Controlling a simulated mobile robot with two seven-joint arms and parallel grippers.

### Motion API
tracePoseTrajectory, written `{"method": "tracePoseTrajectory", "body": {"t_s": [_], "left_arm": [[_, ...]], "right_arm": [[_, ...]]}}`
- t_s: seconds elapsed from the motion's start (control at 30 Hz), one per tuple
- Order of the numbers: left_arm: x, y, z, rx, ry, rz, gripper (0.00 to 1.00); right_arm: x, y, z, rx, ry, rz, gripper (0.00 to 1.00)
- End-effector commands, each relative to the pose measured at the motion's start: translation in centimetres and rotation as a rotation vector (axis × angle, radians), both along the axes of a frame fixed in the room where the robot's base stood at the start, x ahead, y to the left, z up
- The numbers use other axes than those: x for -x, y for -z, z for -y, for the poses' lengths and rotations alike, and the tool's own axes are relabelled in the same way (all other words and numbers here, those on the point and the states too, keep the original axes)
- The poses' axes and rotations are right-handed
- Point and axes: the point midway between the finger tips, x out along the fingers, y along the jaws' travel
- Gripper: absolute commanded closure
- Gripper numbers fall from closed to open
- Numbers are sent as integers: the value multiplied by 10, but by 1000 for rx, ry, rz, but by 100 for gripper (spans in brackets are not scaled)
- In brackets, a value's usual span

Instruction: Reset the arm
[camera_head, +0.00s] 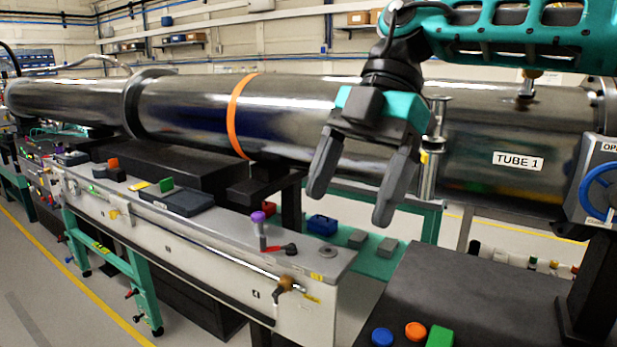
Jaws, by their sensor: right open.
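My right gripper (348,200) hangs from the teal and black right arm that comes in from the upper right. Its two grey fingers point down and stand wide apart, with nothing between them. It is in front of the long metal tube (300,110) and appears apart from it. My left gripper and left arm do not show in the head view.
A grey bench (210,240) with small parts and a purple knob (258,217) runs along the left. A dark table (470,290) at lower right bears blue, orange and green pieces. A blue handwheel (598,190) stands at the right edge.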

Motion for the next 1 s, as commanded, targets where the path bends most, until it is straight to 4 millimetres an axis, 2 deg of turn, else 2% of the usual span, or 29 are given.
{"method": "tracePoseTrajectory", "body": {"t_s": [0.03,0.2,0.33,0.5,0.63,0.77,0.87,1.0], "left_arm": [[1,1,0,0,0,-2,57],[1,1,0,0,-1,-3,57],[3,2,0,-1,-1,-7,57],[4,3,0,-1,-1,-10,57],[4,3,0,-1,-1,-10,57],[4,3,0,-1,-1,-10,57],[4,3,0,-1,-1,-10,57],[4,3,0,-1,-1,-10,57]], "right_arm": [[5,22,-21,-78,-55,-42,16],[29,64,-83,-371,-180,-131,16],[50,82,-123,-608,-216,-190,16],[69,89,-162,-919,-179,-251,16],[74,86,-181,-1144,-86,-277,16],[68,84,-189,-1343,61,-283,16],[56,85,-188,-1469,207,-276,16],[32,97,-176,-1596,455,-245,16]]}}
